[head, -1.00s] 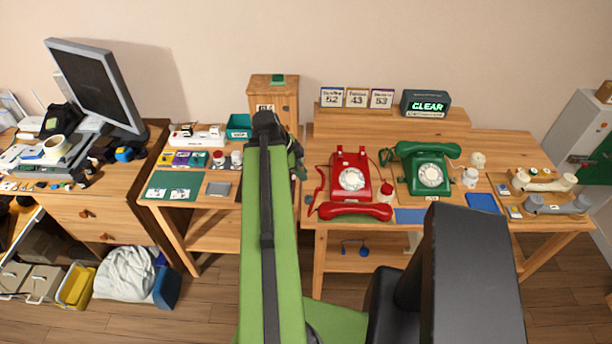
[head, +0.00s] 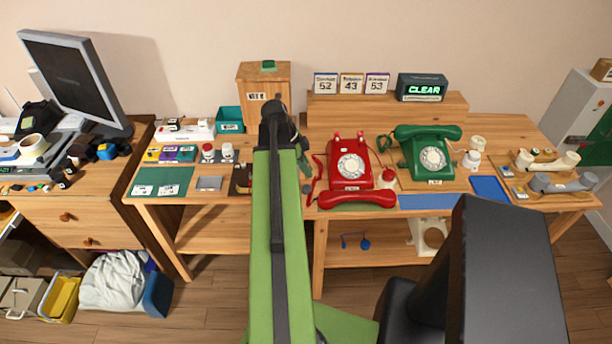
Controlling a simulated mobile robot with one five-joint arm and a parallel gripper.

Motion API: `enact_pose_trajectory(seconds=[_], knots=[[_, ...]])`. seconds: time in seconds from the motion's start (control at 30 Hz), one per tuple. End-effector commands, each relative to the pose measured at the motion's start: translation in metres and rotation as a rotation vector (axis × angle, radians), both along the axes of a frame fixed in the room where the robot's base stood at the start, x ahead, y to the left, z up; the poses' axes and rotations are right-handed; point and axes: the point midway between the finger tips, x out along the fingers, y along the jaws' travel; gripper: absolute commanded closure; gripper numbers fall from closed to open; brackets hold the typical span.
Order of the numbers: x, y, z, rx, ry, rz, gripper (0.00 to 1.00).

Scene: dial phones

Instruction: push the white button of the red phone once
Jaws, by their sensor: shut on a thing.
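The red phone (head: 350,165) stands on the wooden desk with a pale round dial on its front. Its red handset (head: 357,199) lies off the cradle, in front of the body at the desk's front edge. I cannot make out a white button on this phone at this size. My green arm reaches up the middle of the view, and its end is left of the red phone. A dark part of my gripper (head: 304,165) shows just right of the arm, beside the red cord. The fingertips and anything between them are not clear, mostly hidden by the arm.
A green phone (head: 428,155) stands right of the red one. A blue mat (head: 425,202) lies at the front edge. A wooden box (head: 264,92) stands behind my arm, and a CLEAR sign (head: 422,88) at the back.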

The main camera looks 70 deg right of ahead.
Motion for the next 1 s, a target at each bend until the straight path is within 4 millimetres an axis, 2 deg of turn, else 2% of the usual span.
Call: enact_pose_trajectory(seconds=[0.17,0.5,1.0], knots=[[0.0,0.001,-0.004,-0.001,0.0,0.0,1.0],[0.0,0.001,-0.032,-0.002,-0.001,0.001,1.0],[0.001,0.001,-0.031,-0.001,-0.001,0.002,1.0]])
